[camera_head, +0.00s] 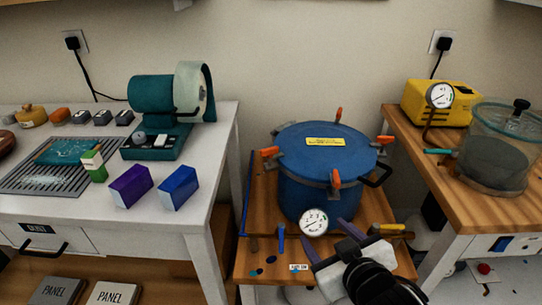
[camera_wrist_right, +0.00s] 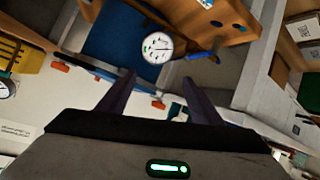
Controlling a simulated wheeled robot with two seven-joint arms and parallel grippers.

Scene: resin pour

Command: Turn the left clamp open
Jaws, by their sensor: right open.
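A blue pressure pot (camera_head: 325,195) with a blue lid (camera_head: 305,145) stands on a low wooden stand. Orange-handled clamps sit around its rim: the left clamp (camera_head: 269,152), a front clamp (camera_head: 336,179), a right clamp (camera_head: 384,139) and a back clamp (camera_head: 339,114). The left clamp's handle lies roughly level, and the front one hangs down. My right gripper (camera_head: 322,231) is open and empty in front of the pot near its gauge, apart from the left clamp. Its two fingers also show in the right wrist view (camera_wrist_right: 160,80). My left gripper is out of view.
A pressure gauge (camera_head: 314,221) sticks out at the pot's front, and a black handle (camera_head: 379,175) at its right. A white table (camera_head: 216,150) with a teal machine (camera_head: 155,95) stands left. A wooden bench (camera_head: 440,145) with a clear chamber (camera_head: 499,150) stands right.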

